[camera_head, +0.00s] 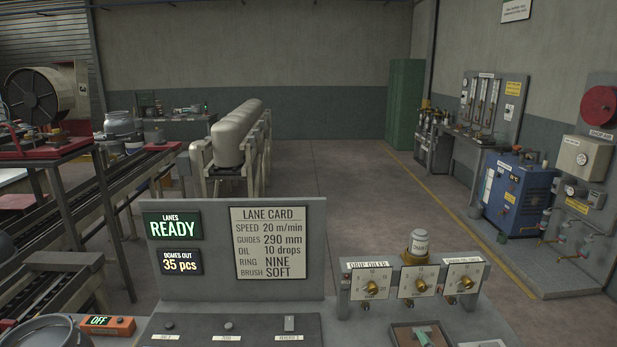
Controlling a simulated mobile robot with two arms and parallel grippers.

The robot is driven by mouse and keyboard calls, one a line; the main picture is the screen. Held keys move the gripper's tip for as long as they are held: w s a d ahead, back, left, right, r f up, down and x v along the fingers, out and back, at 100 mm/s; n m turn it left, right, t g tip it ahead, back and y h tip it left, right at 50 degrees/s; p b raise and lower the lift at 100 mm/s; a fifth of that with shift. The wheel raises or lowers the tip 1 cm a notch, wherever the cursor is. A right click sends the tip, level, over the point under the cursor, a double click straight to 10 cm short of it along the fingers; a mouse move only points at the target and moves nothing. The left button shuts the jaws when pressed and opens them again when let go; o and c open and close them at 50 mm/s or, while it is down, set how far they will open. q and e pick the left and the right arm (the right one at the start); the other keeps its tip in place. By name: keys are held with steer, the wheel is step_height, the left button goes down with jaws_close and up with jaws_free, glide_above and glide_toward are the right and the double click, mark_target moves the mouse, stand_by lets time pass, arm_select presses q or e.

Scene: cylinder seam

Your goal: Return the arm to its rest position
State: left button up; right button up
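Neither of my arms nor grippers shows in the head view. In front of me is a grey control console (310,230). It has a green display (172,225) reading "LANES READY" and a smaller display (181,262) reading "DOMES OUT 35 pcs". A lane card (271,243) is fixed to its panel. To its right is a drip oiler unit (361,268) with several white dials and brass knobs, and a capped bottle (419,241) on top.
An orange box (109,326) reading "OFF" and a dark bucket (45,331) are at the lower left. Roller conveyors (105,190) run along the left. A row of beige cylinders (230,140) stands behind the console. A blue machine (518,193) is at the right. The middle floor (345,200) is clear.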

steer(key=s+f+m+g, duration=0.35)
steer(key=s+g, duration=0.25)
steer(key=s, duration=0.9)
steer(key=s+f+m+g, duration=0.3)
steer(key=s+f+g, duration=0.3)
steer(key=s, duration=0.9)
step_height(320, 180, down, 35)
steer(key=s+g+b, duration=0.2)
steer(key=b, duration=0.6)
arm_select(q)
step_height(320, 180, down, 14)
steer(key=b, duration=0.5)
steer(key=shift+w+r+b, duration=0.15)
steer(key=shift+w+b, duration=0.15)
steer(key=shift+b, duration=0.05)
arm_select(e)
steer(key=s+d+f+g, duration=0.1)
steer(key=s+d+f, duration=0.1)
steer(key=s+f, duration=1.3)
step_height(320, 180, down, 5)
steer(key=shift+s+d+r, duration=0.1)
steer(key=shift+s+d, duration=0.25)
steer(key=shift+s, duration=0.05)
